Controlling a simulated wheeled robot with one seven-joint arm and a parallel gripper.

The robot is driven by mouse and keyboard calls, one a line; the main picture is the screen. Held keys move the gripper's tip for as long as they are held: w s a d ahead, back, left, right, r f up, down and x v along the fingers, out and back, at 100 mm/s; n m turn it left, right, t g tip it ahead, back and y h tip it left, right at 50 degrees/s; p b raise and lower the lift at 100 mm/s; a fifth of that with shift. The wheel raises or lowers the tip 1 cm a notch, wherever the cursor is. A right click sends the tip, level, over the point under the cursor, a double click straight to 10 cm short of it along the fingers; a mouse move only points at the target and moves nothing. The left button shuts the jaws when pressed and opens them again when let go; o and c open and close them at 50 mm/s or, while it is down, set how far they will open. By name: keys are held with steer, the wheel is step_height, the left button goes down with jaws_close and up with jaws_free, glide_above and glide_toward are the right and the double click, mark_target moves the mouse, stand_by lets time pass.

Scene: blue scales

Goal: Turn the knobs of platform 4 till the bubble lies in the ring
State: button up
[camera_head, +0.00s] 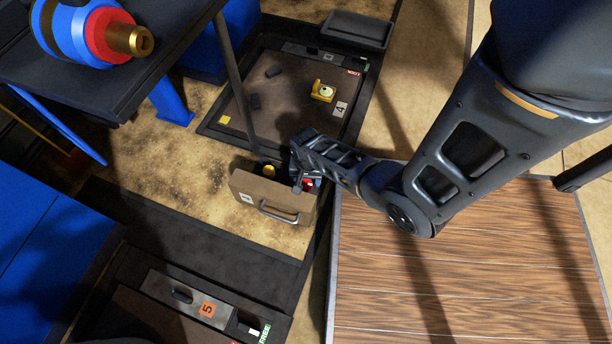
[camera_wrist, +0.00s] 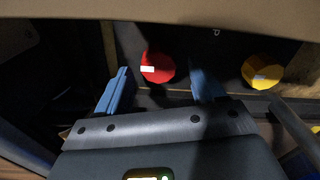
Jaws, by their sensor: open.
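Platform 4 (camera_head: 285,100) is a dark brown plate marked with a 4. A yellow level (camera_head: 323,91) with a pale round vial sits on it; the bubble and ring are too small to tell apart. At its near side is an open drawer-like box (camera_head: 262,201) with a handle. Inside it are a yellow knob (camera_head: 269,170) and a red knob (camera_head: 308,184), partly hidden by my gripper (camera_head: 303,180). In the wrist view, my gripper (camera_wrist: 160,74) is open. Its blue fingers stand left and right of the red knob (camera_wrist: 157,67). The yellow knob (camera_wrist: 262,72) is right of them.
A wooden-topped surface (camera_head: 460,270) lies under my arm at the right. Platform 5 (camera_head: 180,314) is at the lower left. A dark table (camera_head: 110,85) with a blue and red cylinder (camera_head: 90,35) stands upper left. A dark tray (camera_head: 358,29) lies behind platform 4.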

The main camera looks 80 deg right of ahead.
steer(key=shift+f, duration=0.4)
steer(key=c, duration=1.1)
steer(key=shift+o, duration=0.2)
steer(key=shift+r+m+p, duration=0.15)
steer(key=shift+m+p, duration=0.15)
steer(key=m+p, duration=0.2)
steer(key=m, duration=0.1)
steer(key=shift+m+p, duration=0.3)
steer(key=m+p, duration=0.2)
steer(key=m, duration=0.3)
steer(key=shift+s+a, duration=0.1)
steer(key=shift+s, duration=0.05)
steer(key=shift+m, duration=0.4)
